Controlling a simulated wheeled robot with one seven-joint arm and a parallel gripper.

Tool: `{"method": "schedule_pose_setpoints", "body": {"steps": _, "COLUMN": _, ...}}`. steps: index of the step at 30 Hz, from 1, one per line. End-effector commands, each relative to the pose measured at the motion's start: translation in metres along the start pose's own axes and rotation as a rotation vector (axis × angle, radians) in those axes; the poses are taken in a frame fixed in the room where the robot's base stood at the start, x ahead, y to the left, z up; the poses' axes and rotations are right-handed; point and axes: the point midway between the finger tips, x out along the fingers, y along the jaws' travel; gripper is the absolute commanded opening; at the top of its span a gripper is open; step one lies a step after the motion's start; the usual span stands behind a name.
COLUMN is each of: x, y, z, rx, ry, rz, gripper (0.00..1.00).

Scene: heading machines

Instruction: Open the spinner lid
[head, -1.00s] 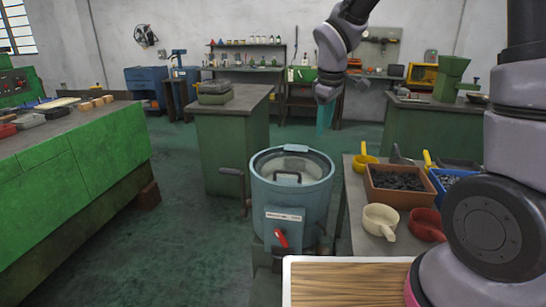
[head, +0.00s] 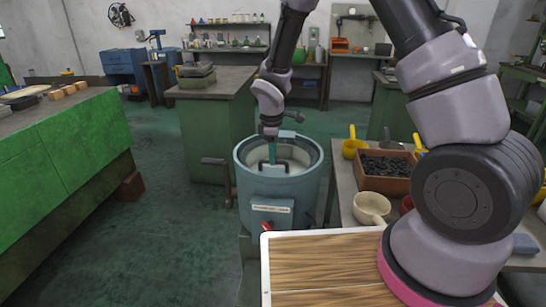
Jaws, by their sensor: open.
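The spinner (head: 296,197) is a blue-grey round tub on a stand, with a label on its front and a red lever (head: 266,228) below it. Its lid (head: 300,158) lies flat across the top and looks shut. A dark bar handle (head: 287,168) stands on the lid. My gripper (head: 271,160) points straight down over the lid, with its teal fingers at the handle. It is open; whether the fingers touch the handle or straddle it is too small to tell.
A table to the right holds a brown bin of dark parts (head: 388,163), a cream scoop (head: 371,207) and yellow scoops (head: 353,147). A green cabinet (head: 205,130) stands behind the spinner. A green bench (head: 70,150) is at left, with clear floor between.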

Motion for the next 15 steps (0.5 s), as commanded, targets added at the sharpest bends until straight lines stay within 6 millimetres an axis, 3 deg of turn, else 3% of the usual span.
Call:
{"method": "schedule_pose_setpoints", "body": {"steps": 6, "x": 0.0150, "y": -0.0003, "z": -0.0002, "rx": -0.001, "ry": 0.000, "rz": 0.000, "gripper": 0.47}}
{"method": "schedule_pose_setpoints", "body": {"steps": 14, "x": 0.0157, "y": -0.0001, "z": -0.0002, "rx": -0.001, "ry": 0.001, "rz": 0.000, "gripper": 0.47}}
{"method": "schedule_pose_setpoints", "body": {"steps": 15, "x": 0.0156, "y": -0.0001, "z": -0.0002, "rx": -0.001, "ry": 0.001, "rz": 0.000, "gripper": 0.31}}
